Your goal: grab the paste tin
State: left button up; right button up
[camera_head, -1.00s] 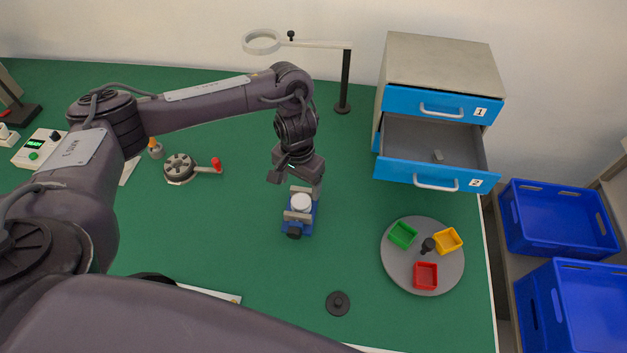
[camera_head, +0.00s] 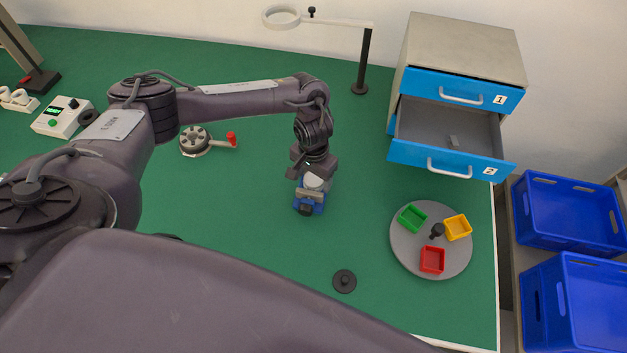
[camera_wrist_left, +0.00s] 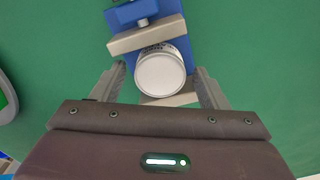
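The paste tin looks to be the small white round tin (camera_wrist_left: 160,75) with a printed band on its side. In the left wrist view it sits between the two pale jaws of a blue vise (camera_wrist_left: 172,10). In the head view the tin (camera_head: 314,182) is partly hidden beneath my left gripper (camera_head: 314,178). In the left wrist view my left gripper (camera_wrist_left: 160,84) is open. Its fingers stand on either side of the tin, with a gap visible on each side. My right gripper is not in view.
A magnifier stand (camera_head: 365,60) stands behind. A drawer cabinet (camera_head: 465,50) with drawer 2 (camera_head: 450,160) pulled out is at right. A grey turntable (camera_head: 408,256) carries small coloured trays. A black disc (camera_head: 344,281) lies in front. Green table around the vise is clear.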

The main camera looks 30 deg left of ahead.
pick_arm(q)
jog(key=c, duration=0.5)
jog(key=shift+w, duration=0.1)
jog(key=c, duration=0.5)
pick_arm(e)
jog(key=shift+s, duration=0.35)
pick_arm(q)
jog(key=shift+r, duration=0.2)
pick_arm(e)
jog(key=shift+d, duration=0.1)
